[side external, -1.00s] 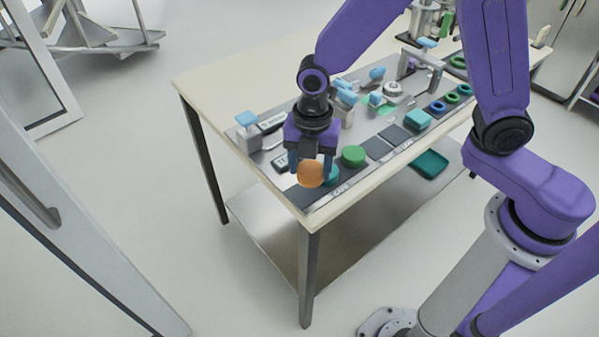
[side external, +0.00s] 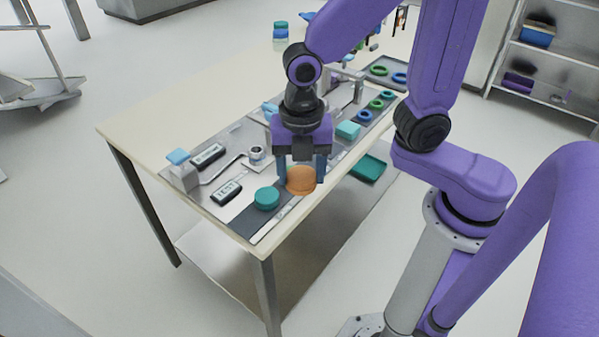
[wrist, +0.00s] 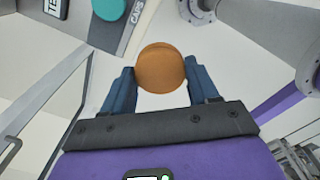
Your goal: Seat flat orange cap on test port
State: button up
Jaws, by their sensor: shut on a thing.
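My gripper (side external: 303,180) is shut on the flat orange cap (side external: 301,181), one blue finger on each side. The cap sits right of the teal cap (side external: 267,198) in the side view; its height above the bench is hard to tell. In the wrist view the orange cap (wrist: 160,68) shows as a round disc between the fingertips. A label reading TEST (side external: 226,192) lies on the panel, left of the teal cap. A small pale round fitting (side external: 257,153) stands behind it, and I cannot tell whether this is the test port.
A clamp-like fixture with a light blue top (side external: 181,165) stands at the panel's left end. A teal block (side external: 348,130) and several coloured rings (side external: 377,104) lie to the right. A teal tray (side external: 368,168) is below the bench edge. The bench's left rear (side external: 215,95) is clear.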

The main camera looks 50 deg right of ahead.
jog(key=w+d, duration=0.2)
jog(key=w, duration=0.9)
send_over(256, 149)
notch_tip(256, 149, down, 3)
jog(key=shift+s+a+f, duration=0.1)
jog(key=shift+s+f, duration=0.05)
jog(key=shift+f, duration=2.4)
jog(key=shift+f, duration=1)
jog(key=o, duration=1.3)
jog(key=shift+o, duration=0.2)
